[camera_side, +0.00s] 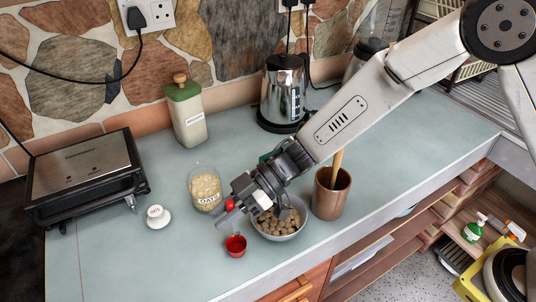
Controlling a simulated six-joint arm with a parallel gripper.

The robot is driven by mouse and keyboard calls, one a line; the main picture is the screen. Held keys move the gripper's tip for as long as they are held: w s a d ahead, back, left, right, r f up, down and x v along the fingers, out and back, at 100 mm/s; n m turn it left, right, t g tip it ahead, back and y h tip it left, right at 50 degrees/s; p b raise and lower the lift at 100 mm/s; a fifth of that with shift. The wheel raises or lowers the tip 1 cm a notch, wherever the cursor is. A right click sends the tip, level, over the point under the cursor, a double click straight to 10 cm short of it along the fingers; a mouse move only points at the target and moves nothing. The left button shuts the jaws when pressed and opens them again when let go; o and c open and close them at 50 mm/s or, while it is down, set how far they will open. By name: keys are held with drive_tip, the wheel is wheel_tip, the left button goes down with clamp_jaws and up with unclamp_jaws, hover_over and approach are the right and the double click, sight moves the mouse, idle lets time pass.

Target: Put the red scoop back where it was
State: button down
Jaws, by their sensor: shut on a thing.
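My gripper (236,208) is over the counter between the glass oats jar and the bowl, pointing down to the left. It is shut on a small red thing, which looks like the red scoop (229,205); the jaws hide most of it. The held scoop is close to the right side of the open oats jar (205,190), and I cannot tell whether they touch. A small red cup (236,246) stands on the counter below the gripper. A bowl (282,236) of brown lumps sits partly behind my gripper.
A white jar lid (158,216) lies left of the jar. A black grill (85,175) stands at far left. The front-left counter (150,265) is clear.

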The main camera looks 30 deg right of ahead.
drive_tip(key=shift+f, duration=0.2)
drive_tip(key=c, duration=0.6)
unclamp_jaws()
drive_tip(key=shift+o, duration=0.2)
drive_tip(key=shift+r, duration=0.1)
drive_tip(key=v, duration=1.2)
drive_tip(key=shift+r, duration=0.1)
